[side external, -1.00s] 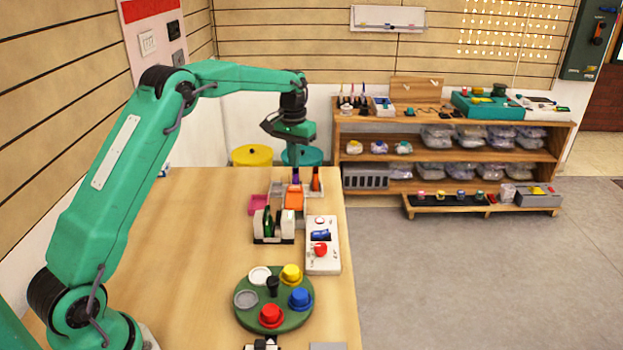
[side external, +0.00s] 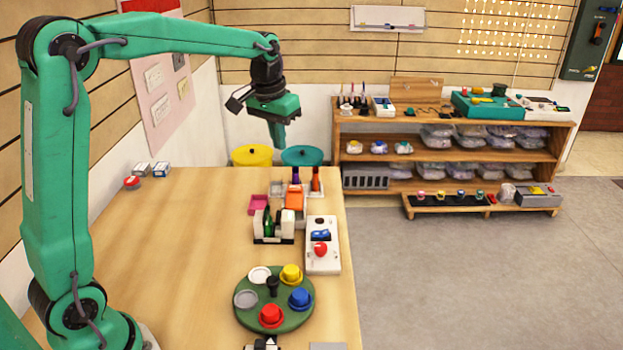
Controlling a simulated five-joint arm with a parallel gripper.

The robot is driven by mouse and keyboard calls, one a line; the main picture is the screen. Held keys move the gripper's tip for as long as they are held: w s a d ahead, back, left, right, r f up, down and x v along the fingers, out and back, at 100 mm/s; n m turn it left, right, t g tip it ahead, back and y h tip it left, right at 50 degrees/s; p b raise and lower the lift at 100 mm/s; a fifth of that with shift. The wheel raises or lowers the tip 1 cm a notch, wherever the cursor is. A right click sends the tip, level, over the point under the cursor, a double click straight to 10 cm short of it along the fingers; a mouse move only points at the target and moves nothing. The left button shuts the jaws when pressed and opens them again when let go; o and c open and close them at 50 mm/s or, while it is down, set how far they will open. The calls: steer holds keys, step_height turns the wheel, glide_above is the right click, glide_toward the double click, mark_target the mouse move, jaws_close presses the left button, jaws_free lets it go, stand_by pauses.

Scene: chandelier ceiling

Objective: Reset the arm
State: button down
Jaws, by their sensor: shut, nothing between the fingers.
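My gripper (side external: 278,138) hangs from the end of my green arm, above the far part of the wooden table (side external: 175,255). Its fingers point down and look shut, with nothing held. It is in the air, apart from the things on the table. My upper arm stands nearly upright at the left, and my forearm reaches across to the right.
A green round tray (side external: 252,319) with coloured knobs, a white control box (side external: 323,258), a bottle holder (side external: 286,231) and an orange bin (side external: 295,198) stand along the table's right side. Small boxes (side external: 151,169) and a red button (side external: 132,182) lie far left. The table's middle is clear.

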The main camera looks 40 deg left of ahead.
steer(key=s+d+m+t, duration=0.1)
steer(key=s+d, duration=0.2)
steer(key=s, duration=0.9)
steer(key=s+d+m+t, duration=0.1)
steer(key=s+d, duration=0.3)
steer(key=s, duration=0.8)
steer(key=shift+s+d+f+t, duration=0.15)
steer(key=shift+s+f+t, duration=0.25)
steer(key=shift+t, duration=0.4)
steer(key=shift+w, duration=0.15)
